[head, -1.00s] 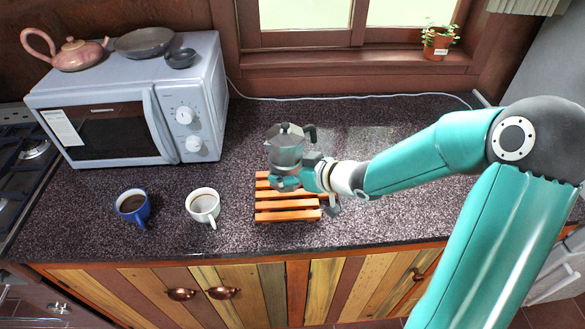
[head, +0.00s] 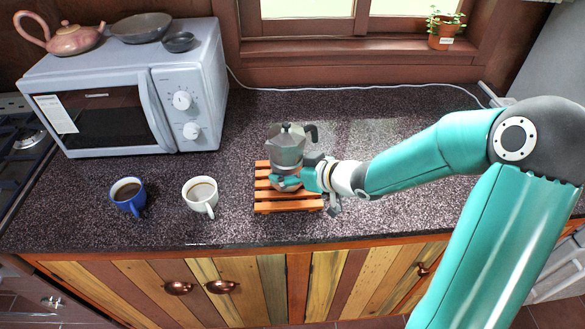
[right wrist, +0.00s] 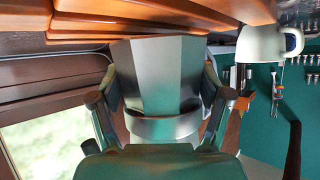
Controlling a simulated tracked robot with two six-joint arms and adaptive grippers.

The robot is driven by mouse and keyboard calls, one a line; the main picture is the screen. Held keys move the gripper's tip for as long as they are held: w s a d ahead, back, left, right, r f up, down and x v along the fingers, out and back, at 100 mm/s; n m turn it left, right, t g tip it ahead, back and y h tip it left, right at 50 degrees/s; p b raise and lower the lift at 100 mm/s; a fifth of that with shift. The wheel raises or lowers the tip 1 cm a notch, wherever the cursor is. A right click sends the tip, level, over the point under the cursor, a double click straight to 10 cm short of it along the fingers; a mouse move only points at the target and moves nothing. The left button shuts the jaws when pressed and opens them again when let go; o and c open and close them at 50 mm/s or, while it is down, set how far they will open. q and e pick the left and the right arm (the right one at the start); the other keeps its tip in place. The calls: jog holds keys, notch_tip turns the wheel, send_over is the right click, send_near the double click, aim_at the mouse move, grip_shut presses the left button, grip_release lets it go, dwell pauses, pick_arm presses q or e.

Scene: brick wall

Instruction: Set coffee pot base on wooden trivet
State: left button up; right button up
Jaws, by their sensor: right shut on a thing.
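The grey metal coffee pot (head: 287,147), with a dark handle, stands upright over the wooden trivet (head: 290,207) in the head view. My right gripper (head: 287,183) is shut around the lower part of the pot, coming from the right. In the right wrist view the faceted pot (right wrist: 160,75) sits between my gripper's two fingers (right wrist: 160,100), and the picture is upside down. There the pot's base end meets or nearly meets the orange-brown trivet slats (right wrist: 170,12); I cannot tell if it touches. My left gripper is not in view.
A white mug (head: 201,197) and a blue mug (head: 128,195) of coffee stand left of the trivet. A microwave (head: 110,115) stands at the back left. A potted plant (head: 444,36) is on the sill. The counter behind the trivet is clear.

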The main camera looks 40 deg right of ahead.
jog(key=shift+f+b, duration=0.35)
jog(key=shift+f, duration=0.05)
jog(key=o, duration=1.7)
jog(key=shift+s, duration=0.1)
jog(key=v, duration=1.1)
jog(key=shift+s+r, duration=0.2)
jog(key=shift+s, duration=0.1)
